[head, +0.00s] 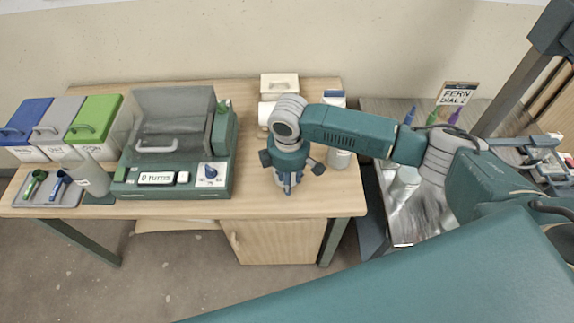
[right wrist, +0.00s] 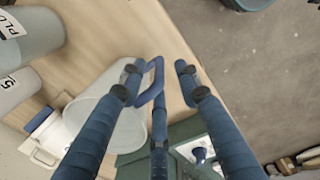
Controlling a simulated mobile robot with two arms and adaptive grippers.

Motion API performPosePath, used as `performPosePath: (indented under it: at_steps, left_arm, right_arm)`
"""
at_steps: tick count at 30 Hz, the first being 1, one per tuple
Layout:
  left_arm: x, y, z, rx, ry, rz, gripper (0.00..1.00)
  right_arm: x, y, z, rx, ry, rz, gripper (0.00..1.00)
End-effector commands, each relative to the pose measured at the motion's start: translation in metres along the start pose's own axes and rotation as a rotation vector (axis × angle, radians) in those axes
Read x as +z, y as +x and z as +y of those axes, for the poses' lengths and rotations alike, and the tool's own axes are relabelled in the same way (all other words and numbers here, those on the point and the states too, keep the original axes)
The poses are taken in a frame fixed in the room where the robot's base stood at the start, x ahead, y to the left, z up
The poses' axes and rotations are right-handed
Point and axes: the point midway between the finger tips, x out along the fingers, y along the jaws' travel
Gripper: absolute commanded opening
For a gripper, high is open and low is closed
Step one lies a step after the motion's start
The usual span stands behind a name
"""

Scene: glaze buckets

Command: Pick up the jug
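The jug (right wrist: 107,122) is a pale, translucent vessel with a blue loop handle (right wrist: 153,82). It shows in the right wrist view, left of the middle and partly behind a finger. In the head view my right arm and gripper hide most or all of it. My right gripper (head: 287,188) points down over the front of the table, right of the scale. In the right wrist view its blue fingers (right wrist: 157,70) are apart, with the handle between them. I cannot tell whether they touch it. My left gripper is in neither view.
A green scale (head: 178,193) with a clear cover stands left of the gripper. Lidded bins (head: 95,117) and a grey translucent cup (head: 88,173) stand further left. A white container (head: 339,158) stands right of the gripper. The table's front edge (head: 270,217) is close.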

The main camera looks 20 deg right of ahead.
Motion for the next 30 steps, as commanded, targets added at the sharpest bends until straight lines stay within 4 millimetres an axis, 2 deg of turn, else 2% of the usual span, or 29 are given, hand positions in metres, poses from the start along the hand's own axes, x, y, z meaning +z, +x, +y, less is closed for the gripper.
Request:
performPosePath:
  at_steps: [4, 9, 12, 19, 20, 24, 25, 30]
  left_arm:
    - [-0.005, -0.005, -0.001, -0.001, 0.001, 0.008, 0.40]
    - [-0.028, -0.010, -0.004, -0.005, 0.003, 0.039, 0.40]
    - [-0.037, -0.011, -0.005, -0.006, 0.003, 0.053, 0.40]
    - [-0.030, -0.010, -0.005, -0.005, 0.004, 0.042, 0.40]
    - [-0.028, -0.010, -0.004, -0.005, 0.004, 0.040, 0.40]
    - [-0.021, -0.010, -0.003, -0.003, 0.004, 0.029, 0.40]
    - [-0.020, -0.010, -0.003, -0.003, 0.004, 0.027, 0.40]
    - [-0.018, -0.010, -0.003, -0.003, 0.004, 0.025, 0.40]
  right_arm:
    - [0.000, 0.017, -0.001, -0.003, 0.001, -0.001, 0.33]
    - [0.000, 0.043, -0.001, -0.002, 0.001, -0.002, 0.33]
    - [0.000, 0.051, -0.001, -0.001, 0.000, -0.001, 0.33]
    - [-0.001, 0.053, 0.000, 0.000, 0.000, 0.001, 0.33]
    - [-0.001, 0.053, 0.000, 0.000, 0.000, 0.001, 0.31]
    - [0.000, 0.053, 0.000, 0.000, 0.000, 0.001, 0.03]
    - [0.000, 0.053, 0.000, 0.000, 0.000, 0.001, 0.00]
    - [0.000, 0.053, 0.000, 0.000, 0.000, 0.001, 0.00]
